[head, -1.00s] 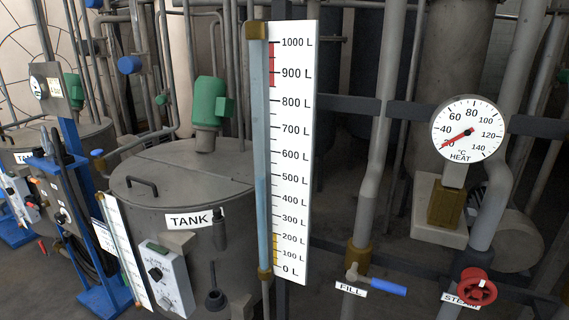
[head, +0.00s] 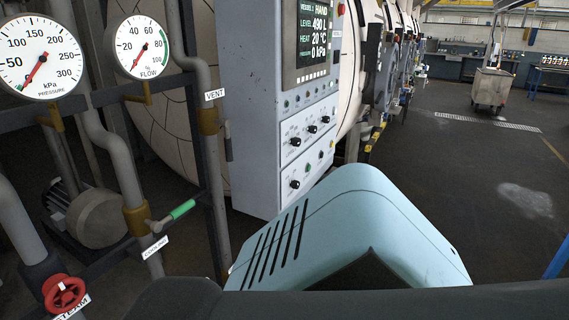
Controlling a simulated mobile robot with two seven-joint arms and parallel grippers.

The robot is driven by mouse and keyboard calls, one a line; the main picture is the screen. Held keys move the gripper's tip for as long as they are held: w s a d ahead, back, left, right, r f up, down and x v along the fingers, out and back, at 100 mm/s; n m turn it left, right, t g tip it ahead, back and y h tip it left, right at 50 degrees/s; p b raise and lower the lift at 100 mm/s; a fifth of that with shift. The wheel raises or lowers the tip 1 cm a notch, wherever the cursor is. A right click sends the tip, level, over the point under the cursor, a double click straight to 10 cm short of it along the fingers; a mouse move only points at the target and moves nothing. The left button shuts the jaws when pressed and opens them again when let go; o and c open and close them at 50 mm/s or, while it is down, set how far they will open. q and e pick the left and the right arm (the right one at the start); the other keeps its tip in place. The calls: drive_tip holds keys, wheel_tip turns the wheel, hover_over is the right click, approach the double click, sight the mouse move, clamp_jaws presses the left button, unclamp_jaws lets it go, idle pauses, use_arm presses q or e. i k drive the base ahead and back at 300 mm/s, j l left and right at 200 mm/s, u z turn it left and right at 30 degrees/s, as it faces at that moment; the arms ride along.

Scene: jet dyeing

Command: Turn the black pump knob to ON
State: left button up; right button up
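In the head view a grey control cabinet (head: 262,130) stands in the middle. Its front has several black knobs: a row of three, with the left one (head: 295,141), the middle one (head: 311,129) and the right one (head: 325,119), and a lower single knob (head: 294,184). Their labels are too small to read, so I cannot tell which is the pump knob or its setting. The screen (head: 312,40) above reads HAND, level 490 L, heat 20 °C and 0 kPa. Neither of my grippers is in view.
Pressure (head: 41,57) and flow (head: 141,47) gauges stand at left. Below are a green-handled coolant valve (head: 182,209) and a red steam wheel (head: 65,294). Light blue and dark parts of my body cover the lower middle. Open floor lies right, with a cart (head: 492,86) farther back.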

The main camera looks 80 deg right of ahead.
sight(295, 184)
drive_tip(key=z, duration=2.8)
